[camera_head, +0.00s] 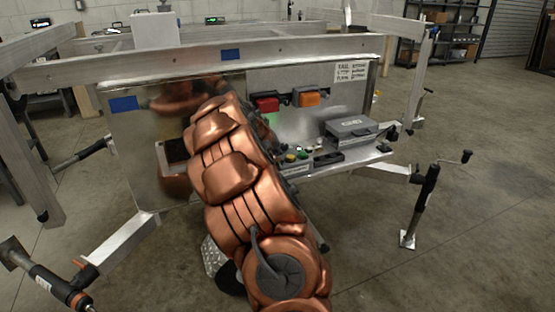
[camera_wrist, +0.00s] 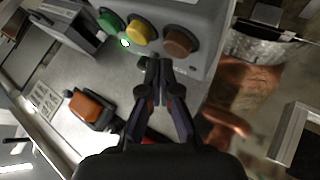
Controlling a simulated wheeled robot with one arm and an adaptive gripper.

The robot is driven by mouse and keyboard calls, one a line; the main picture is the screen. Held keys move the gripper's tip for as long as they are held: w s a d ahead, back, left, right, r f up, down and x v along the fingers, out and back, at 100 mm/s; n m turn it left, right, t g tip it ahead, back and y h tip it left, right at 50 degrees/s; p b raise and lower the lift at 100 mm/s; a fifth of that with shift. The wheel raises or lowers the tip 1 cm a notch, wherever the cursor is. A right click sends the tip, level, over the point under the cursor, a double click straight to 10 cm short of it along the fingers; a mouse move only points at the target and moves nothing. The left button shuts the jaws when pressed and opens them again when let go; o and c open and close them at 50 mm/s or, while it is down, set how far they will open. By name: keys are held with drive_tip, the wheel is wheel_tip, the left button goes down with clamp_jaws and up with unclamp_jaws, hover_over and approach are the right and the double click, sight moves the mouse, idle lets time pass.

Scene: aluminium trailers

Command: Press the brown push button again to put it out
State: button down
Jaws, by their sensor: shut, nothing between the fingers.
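The brown push button (camera_wrist: 180,42) sits at the right end of a row on a grey box (camera_wrist: 205,18) in the wrist view. A yellow button (camera_wrist: 141,32) and a green button (camera_wrist: 111,21) stand beside it to the left. The brown button looks dull brown; I cannot tell surely whether it is lit. My gripper (camera_wrist: 158,66) is shut and empty, its fingertips just below and left of the brown button in the picture. I cannot tell the gap in depth.
The buttons stand on a metal shelf (camera_head: 350,160) of an aluminium trailer frame (camera_head: 200,62). A grey case (camera_head: 351,130) lies on the shelf to the right. Open floor (camera_head: 470,230) lies at right.

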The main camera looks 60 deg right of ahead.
sight(277, 160)
drive_tip(key=shift+r, duration=0.1)
drive_tip(key=shift+r+p, duration=0.9)
drive_tip(key=shift+r, duration=2.1)
